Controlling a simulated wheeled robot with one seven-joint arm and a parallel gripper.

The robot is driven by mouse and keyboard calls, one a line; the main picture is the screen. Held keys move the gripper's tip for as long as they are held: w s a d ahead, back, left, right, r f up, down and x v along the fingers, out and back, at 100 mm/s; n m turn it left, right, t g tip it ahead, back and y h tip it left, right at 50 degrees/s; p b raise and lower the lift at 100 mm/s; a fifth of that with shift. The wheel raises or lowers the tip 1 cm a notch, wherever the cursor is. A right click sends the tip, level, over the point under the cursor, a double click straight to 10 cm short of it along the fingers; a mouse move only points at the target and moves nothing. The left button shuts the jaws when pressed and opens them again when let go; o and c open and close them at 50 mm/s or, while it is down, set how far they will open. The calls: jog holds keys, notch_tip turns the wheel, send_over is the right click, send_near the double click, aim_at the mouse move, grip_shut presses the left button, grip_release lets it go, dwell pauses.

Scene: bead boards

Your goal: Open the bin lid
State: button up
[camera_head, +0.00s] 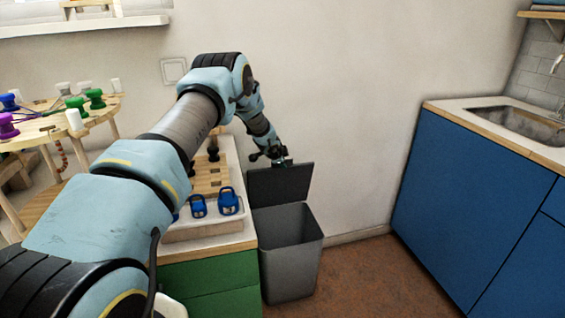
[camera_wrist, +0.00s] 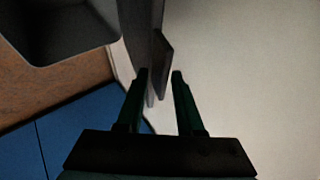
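The grey bin (camera_head: 290,255) stands on the floor beside the green cabinet, and its inside is visible. Its dark lid (camera_head: 281,186) stands raised, near upright, at the back of the bin. My gripper (camera_head: 276,160) is at the lid's upper edge. In the wrist view my gripper (camera_wrist: 160,73) has its two fingers apart, with the edge of the lid (camera_wrist: 159,50) in front of and partly between them. A gap shows beside the lid, and I cannot tell whether a finger touches it. The bin's opening (camera_wrist: 60,25) shows at upper left.
A green cabinet (camera_head: 210,280) left of the bin carries a tray (camera_head: 208,230) with blue objects. A round table (camera_head: 40,133) with coloured spools is further left. Blue cabinets (camera_head: 470,200) with a sink are at right. The brown floor between is clear.

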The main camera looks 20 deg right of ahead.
jog(key=shift+s+r, duration=0.1)
jog(key=b+v, duration=0.2)
jog(key=v, duration=0.8)
jog(key=shift+s+a+r, duration=0.15)
jog(key=shift+a+r, duration=0.05)
jog(key=shift+r, duration=0.1)
